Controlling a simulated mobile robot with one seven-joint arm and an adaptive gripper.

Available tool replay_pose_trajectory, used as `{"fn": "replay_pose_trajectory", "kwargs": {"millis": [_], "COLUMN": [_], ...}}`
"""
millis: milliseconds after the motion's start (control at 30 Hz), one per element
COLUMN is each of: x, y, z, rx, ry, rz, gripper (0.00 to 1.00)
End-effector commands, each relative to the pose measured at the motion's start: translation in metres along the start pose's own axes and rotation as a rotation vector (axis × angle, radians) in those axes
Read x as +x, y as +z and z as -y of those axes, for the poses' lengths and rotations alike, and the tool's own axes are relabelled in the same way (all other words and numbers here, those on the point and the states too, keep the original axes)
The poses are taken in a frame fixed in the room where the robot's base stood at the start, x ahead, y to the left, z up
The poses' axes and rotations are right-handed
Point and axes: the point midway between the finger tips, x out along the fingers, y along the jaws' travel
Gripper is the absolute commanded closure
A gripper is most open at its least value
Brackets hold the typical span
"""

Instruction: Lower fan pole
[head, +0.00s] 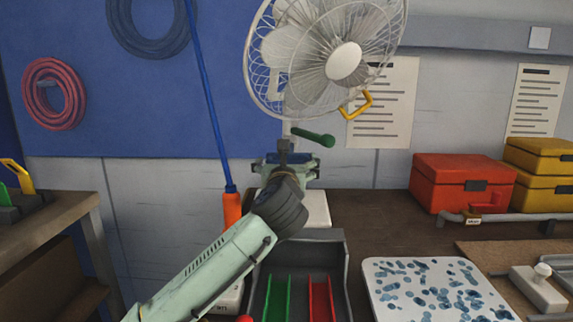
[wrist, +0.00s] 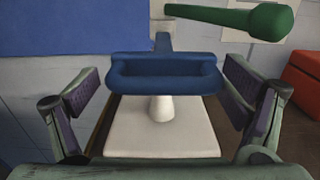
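The white fan (head: 343,62) stands at the top middle of the head view, its cage tilted a little. A yellow handle (head: 358,104) sits at its lower right. Below it is the fan pole (head: 286,129), with a green lever (head: 316,138) pointing right; the lever also shows in the wrist view (wrist: 235,18). A blue bar-shaped handle (wrist: 165,74) is on the pole above a white base (wrist: 165,138). My gripper (head: 285,165) is open. In the wrist view its fingers (wrist: 163,88) are wide apart on either side of the blue handle. In the head view my gripper hides much of the lower pole.
A grey tray with green and red rails (head: 320,298) is below my gripper. A speckled white board (head: 430,290) lies to its right. Red (head: 460,184) and yellow (head: 543,190) cases and a pipe stand further right. An orange-handled blue pole (head: 232,210) leans at left, close to my arm.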

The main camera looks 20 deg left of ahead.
Motion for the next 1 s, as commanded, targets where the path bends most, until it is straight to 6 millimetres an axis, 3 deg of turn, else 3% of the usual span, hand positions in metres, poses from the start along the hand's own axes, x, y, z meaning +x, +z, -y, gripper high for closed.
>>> {"fn": "replay_pose_trajectory", "kwargs": {"millis": [433, 800, 1000], "x": [-0.010, -0.084, -0.112], "y": [0.001, 0.001, 0.001], "z": [0.002, 0.001, 0.001], "rx": [-0.001, 0.000, 0.000], "ry": [-0.004, -0.003, -0.002], "rz": [0.001, 0.004, 0.002], "gripper": [0.05, 0.05, 0.05]}}
